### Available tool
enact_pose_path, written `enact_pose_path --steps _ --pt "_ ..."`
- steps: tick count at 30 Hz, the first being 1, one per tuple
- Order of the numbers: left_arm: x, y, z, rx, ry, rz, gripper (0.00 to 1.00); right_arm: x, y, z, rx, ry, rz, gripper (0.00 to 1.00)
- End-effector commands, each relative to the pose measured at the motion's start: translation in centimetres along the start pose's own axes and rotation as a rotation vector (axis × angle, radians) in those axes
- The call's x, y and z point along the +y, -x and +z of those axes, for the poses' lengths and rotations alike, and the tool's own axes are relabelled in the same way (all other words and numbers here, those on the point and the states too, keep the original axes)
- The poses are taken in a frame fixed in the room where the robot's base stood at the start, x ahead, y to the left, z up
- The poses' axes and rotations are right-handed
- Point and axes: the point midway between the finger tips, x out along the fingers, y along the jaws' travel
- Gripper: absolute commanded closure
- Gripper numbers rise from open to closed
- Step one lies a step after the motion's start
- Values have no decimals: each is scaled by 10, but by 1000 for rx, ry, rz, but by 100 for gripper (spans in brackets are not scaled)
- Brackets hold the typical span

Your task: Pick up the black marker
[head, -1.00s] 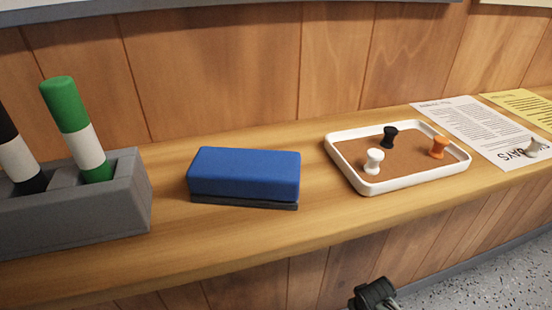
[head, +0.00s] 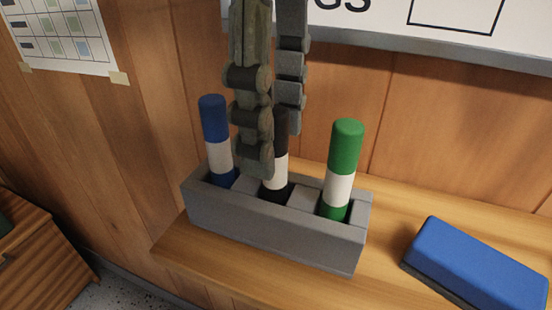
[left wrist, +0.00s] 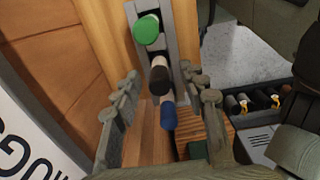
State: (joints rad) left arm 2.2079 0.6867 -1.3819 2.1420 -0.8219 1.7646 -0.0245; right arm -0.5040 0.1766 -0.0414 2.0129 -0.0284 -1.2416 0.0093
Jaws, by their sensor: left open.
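The black marker (head: 280,168) stands upright in the middle slot of a grey holder (head: 270,232). It has a dark cap and a white band. A blue marker (head: 215,125) stands to its left and a green marker (head: 345,150) to its right. My left gripper (head: 274,145) points down over the holder, open, with one finger in front of part of the black marker. In the left wrist view the black marker (left wrist: 159,76) lies between the spread fingers of my left gripper (left wrist: 160,88). I cannot tell whether a finger touches it. My right gripper is not in view.
A blue eraser (head: 478,265) lies on the wooden ledge (head: 385,222), right of the holder. The wooden wall (head: 150,110) rises close behind, with a whiteboard (head: 470,65) above. A wooden piece of furniture (head: 40,265) stands at lower left.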

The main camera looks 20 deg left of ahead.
Motion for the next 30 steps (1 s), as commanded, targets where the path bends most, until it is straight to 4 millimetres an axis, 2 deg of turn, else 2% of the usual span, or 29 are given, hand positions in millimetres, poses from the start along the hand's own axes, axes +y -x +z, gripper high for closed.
enact_pose_path --steps 3,6,13,23,30 --pt "0 -16 0 -1 0 0 58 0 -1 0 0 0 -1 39" --pt "0 -23 0 -1 -1 0 58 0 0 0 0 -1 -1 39" --pt "0 -24 0 -4 -1 -1 58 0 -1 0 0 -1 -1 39" --pt "0 -24 0 -3 -1 -1 99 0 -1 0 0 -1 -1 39" --pt "0 -24 0 -4 -1 -1 100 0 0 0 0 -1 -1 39"
